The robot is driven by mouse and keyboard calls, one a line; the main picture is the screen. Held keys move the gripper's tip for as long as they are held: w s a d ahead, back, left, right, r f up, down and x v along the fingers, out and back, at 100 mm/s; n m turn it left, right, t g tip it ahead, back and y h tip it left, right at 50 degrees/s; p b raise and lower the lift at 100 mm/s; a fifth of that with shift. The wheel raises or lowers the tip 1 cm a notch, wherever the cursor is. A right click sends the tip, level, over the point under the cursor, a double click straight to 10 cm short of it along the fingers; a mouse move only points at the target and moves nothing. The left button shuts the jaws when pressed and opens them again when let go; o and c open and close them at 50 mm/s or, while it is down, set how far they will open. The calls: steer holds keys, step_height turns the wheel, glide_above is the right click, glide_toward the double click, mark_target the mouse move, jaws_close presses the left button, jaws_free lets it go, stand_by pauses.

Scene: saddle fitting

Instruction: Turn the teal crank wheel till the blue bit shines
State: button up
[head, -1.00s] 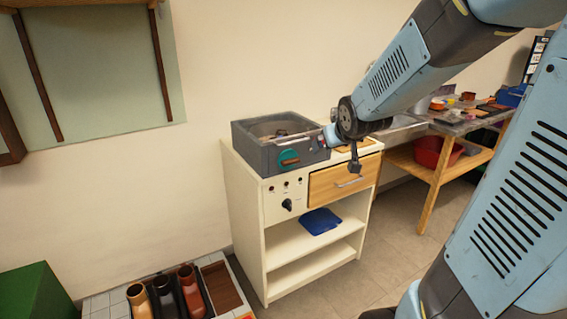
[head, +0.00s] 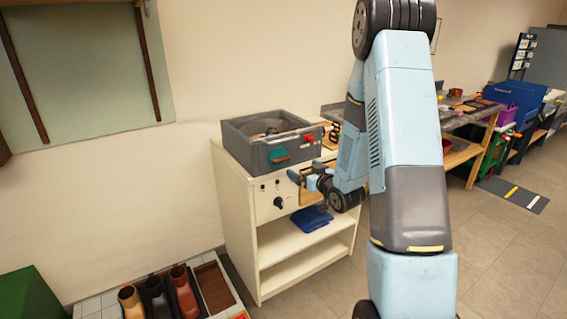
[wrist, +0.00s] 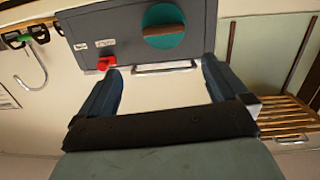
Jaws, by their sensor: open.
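The teal crank wheel (head: 279,154) is on the front of a grey box (head: 243,146) on top of a cream cabinet. In the wrist view the wheel (wrist: 178,45) has a brown bar across it, lying about level. My gripper (head: 303,178) is in front of the cabinet, below and right of the wheel. In the wrist view my gripper (wrist: 160,82) is open, with nothing between its fingers and the wheel beyond them. I cannot make out a blue bit or any shine on the box.
Several boots (head: 155,295) stand at the lower left. A workbench is at the right.

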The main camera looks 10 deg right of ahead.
mark_target(283, 160)
steer(key=shift+t+y, duration=0.5)
steer(key=x, duration=0.4)
steer(key=f+x, duration=0.1)
steer(key=x, duration=0.3)
steer(key=f+x, duration=0.1)
steer(key=x, duration=0.4)
steer(key=shift+a+f, duration=0.15)
steer(key=shift+f, duration=0.05)
